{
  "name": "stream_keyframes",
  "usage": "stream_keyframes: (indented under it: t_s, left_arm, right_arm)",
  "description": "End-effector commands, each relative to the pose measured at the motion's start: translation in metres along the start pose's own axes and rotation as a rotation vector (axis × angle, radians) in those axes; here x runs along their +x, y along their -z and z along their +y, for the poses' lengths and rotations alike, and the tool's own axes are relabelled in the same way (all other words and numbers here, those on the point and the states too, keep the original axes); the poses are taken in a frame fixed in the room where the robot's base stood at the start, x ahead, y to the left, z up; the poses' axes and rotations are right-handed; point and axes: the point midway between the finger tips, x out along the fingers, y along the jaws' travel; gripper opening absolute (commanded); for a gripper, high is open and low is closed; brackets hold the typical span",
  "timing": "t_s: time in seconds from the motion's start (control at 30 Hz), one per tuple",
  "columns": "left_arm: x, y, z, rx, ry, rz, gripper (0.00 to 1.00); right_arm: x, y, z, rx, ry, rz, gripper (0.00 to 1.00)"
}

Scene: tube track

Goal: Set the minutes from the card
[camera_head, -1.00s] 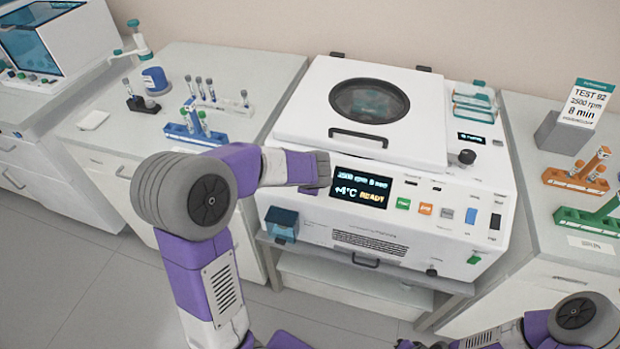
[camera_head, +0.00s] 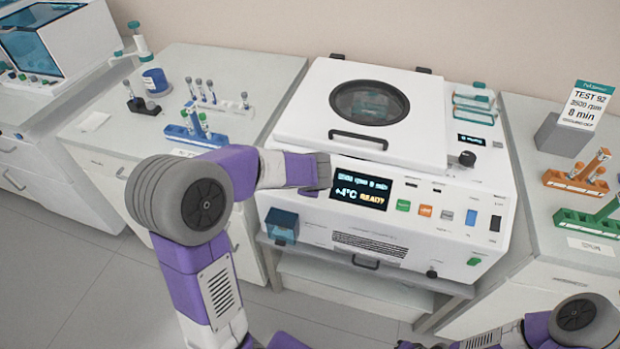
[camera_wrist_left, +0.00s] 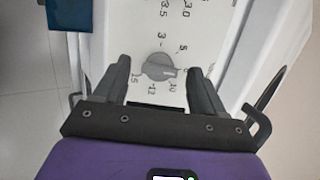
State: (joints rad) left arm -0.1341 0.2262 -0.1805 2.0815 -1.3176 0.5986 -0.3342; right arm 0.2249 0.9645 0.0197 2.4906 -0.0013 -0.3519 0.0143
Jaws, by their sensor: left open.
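The card (camera_head: 590,104) stands at the right and reads TEST 92, 3500 rpm, 8 min. The centrifuge (camera_head: 466,228) has its lid (camera_head: 290,121) shut. Its display (camera_head: 361,190) shows a small rpm and minutes line, which seems to end in 8 min, above +4°C READY. In the left wrist view, a grey knob (camera_wrist_left: 159,66) sits on a white panel with numbers around it, among them 3, 5, 10, 12 and 15. My left gripper (camera_wrist_left: 159,72) is open, with a finger on each side of the knob; contact is unclear. In the head view my own arm hides that knob.
A blue box (camera_head: 282,226) sticks out at the machine's front left. Coloured buttons, including a green one (camera_head: 403,205), lie right of the display. Tube racks stand on both side benches, such as the blue rack (camera_head: 195,136) and green rack (camera_head: 588,222). My right arm is at the lower right.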

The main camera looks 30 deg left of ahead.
Motion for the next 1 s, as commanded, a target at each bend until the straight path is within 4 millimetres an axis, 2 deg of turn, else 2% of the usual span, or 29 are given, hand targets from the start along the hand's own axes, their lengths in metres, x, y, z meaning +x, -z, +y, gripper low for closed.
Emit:
stream_keyframes:
  t_s: [0.2, 0.4, 1.0]
  left_arm:
    - [-0.041, 0.000, -0.002, 0.001, 0.002, 0.002, 0.70]
    - [-0.063, 0.000, -0.001, 0.000, 0.000, 0.001, 0.70]
    - [-0.066, 0.000, 0.000, 0.001, -0.001, 0.000, 0.70]
  right_arm:
    - [-0.014, -0.001, -0.005, 0.000, 0.000, 0.000, 0.00]
    - [-0.019, -0.001, -0.007, 0.000, 0.000, 0.000, 0.00]
    - [-0.019, -0.001, -0.007, 0.000, 0.000, 0.000, 0.00]
